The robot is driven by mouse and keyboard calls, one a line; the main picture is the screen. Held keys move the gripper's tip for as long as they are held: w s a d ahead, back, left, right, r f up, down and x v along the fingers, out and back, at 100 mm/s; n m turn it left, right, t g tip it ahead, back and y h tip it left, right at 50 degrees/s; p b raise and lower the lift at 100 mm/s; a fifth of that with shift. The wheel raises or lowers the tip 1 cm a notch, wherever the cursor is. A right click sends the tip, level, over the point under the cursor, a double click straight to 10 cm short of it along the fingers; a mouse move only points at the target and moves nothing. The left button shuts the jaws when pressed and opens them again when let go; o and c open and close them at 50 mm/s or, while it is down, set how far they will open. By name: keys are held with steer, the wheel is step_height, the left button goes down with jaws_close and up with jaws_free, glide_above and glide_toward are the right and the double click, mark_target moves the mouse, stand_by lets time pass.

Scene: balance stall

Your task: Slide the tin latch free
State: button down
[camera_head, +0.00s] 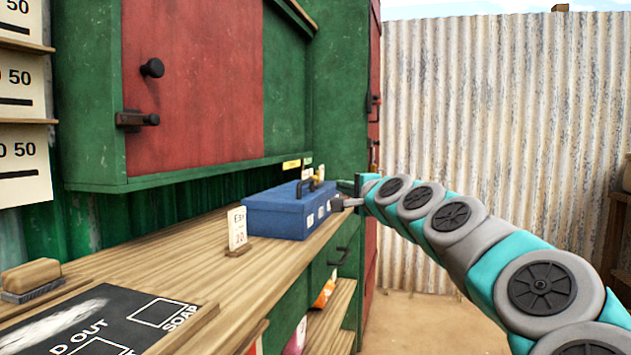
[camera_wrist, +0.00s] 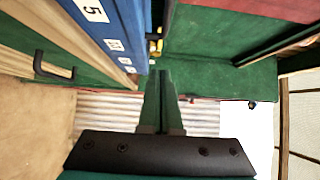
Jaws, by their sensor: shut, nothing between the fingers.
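A blue tin (camera_head: 289,209) with a dark carry handle (camera_head: 307,187) on its lid stands on the wooden counter. Pale labels run along its front side. In the wrist view the tin (camera_wrist: 122,18) fills the upper left, with numbered labels on its side. My gripper (camera_head: 338,204) is at the right end of the tin's front, close to it; I cannot tell whether it touches. In the wrist view my gripper's fingers (camera_wrist: 161,74) are together and empty, just beside the tin's end. I cannot make out the latch in either view.
A small price card (camera_head: 238,228) stands left of the tin on the counter (camera_head: 185,272). A drawer handle (camera_head: 344,256) sticks out below the counter edge. A green and red cabinet (camera_head: 190,90) hangs above. A brush (camera_head: 31,279) and chalkboard (camera_head: 95,325) lie nearer.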

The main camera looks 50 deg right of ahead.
glide_toward(324, 188)
steer(key=w+r, duration=0.1)
steer(key=w, duration=0.1)
steer(key=w+r, duration=0.1)
steer(key=w, duration=0.4)
steer(key=shift+w+d+r+p, duration=0.2)
steer(key=shift+d+r+p, duration=0.1)
steer(key=shift+r+p, duration=0.1)
steer(key=shift+w+d+r, duration=0.1)
steer(key=shift+w+d, duration=0.05)
steer(key=shift+d, duration=0.15)
steer(key=shift+w+d+p, duration=0.15)
steer(key=shift+w+d, duration=0.15)
steer(key=shift+d, duration=0.3)
steer(key=shift+w+d+p, duration=0.15)
steer(key=shift+w+d, duration=0.15)
steer(key=shift+d, duration=0.3)
steer(key=shift+s, duration=0.1)
